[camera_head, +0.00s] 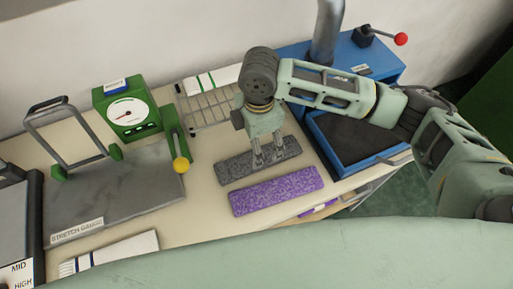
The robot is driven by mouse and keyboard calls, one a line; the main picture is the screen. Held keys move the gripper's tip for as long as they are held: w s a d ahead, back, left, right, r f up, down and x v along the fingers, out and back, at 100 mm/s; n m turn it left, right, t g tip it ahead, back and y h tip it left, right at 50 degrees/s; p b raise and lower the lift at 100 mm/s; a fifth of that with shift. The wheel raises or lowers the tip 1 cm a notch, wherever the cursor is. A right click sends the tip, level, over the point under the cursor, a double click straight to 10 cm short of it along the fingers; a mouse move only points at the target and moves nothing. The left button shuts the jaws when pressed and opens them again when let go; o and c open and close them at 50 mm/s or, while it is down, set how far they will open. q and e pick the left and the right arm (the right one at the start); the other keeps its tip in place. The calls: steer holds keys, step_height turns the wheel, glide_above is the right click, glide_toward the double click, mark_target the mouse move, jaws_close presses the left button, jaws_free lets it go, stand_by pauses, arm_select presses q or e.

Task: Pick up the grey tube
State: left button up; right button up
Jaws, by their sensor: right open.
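The grey tube (236,170) is a flat-looking, dark grey speckled strip lying on the cream table. It runs slightly upward to the right, just behind a purple speckled strip. My right gripper (268,160) comes down from above over the middle of the grey tube. Its fingers are apart and point down, with the tips at or just above the tube. I cannot tell whether they touch it. The fingers hide a small part of the tube's middle. My left gripper is not in view.
The purple strip (277,190) lies in front, near the table edge. A wire rack (207,108) with a striped white piece (212,79) stands behind. A blue machine (388,73) with a dark tray is at the right. A green dial gauge (127,110) and grey plate (120,190) are left.

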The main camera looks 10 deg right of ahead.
mark_target(240, 166)
steer(key=shift+w+d+f, duration=0.1)
steer(key=shift+d+f, duration=0.05)
steer(key=shift+d, duration=0.05)
steer(key=shift+s+f+p, duration=0.25)
steer(key=shift+f+p, duration=0.15)
steer(key=shift+f, duration=0.85)
step_height(240, 166, down, 4)
steer(key=shift+w+r+p, duration=0.1)
steer(key=shift+r+p, duration=0.05)
steer(key=shift+p, duration=0.45)
steer(key=shift+f, duration=0.5)
steer(key=c, duration=0.9)
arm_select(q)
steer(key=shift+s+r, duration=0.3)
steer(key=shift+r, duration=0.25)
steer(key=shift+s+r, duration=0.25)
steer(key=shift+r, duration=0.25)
arm_select(e)
steer(key=shift+c, duration=0.5)
